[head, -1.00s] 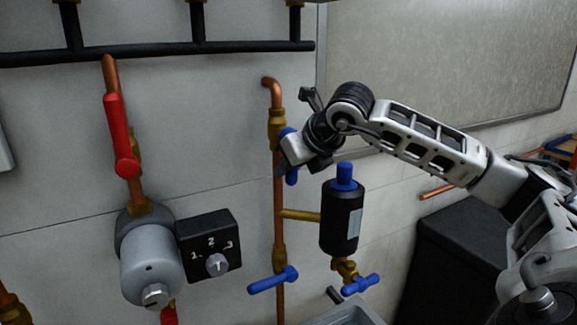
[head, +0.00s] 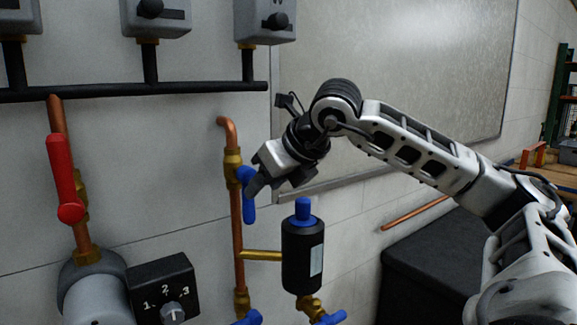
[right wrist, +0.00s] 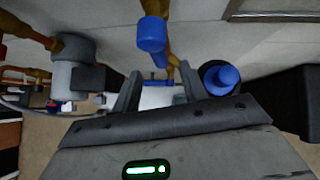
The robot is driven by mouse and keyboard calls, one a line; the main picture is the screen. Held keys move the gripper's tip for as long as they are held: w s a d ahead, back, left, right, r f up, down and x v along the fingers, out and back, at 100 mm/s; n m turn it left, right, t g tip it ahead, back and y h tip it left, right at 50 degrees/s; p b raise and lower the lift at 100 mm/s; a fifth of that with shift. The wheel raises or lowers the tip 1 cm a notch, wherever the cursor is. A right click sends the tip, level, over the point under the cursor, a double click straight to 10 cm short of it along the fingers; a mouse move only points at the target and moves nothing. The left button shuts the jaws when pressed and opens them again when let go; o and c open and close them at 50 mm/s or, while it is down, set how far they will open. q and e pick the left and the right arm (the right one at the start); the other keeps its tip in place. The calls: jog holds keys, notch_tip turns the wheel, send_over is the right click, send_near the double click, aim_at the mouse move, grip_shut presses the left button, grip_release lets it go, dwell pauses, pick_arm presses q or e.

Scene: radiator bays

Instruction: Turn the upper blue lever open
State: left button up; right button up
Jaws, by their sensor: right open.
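The upper blue lever (head: 249,208) is on the copper pipe (head: 237,215) left of the black canister. It points down, roughly along the pipe. My right gripper (head: 259,172) is just right of the lever, its fingers partly overlapping the lever's edge in the head view. In the right wrist view the lever (right wrist: 151,36) lies beyond the open fingers (right wrist: 154,92), with no visible grip on it. Whether a finger touches it I cannot tell. My left gripper is out of view.
The black canister (head: 302,258) with a blue cap stands close below my right gripper. A lower blue lever (head: 248,318) and a blue handle (head: 330,318) are at the bottom edge. A red lever (head: 65,180) is on the left pipe. The whiteboard (head: 400,90) is behind my arm.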

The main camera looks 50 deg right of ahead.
jog(key=v, duration=0.8)
dwell(0.4)
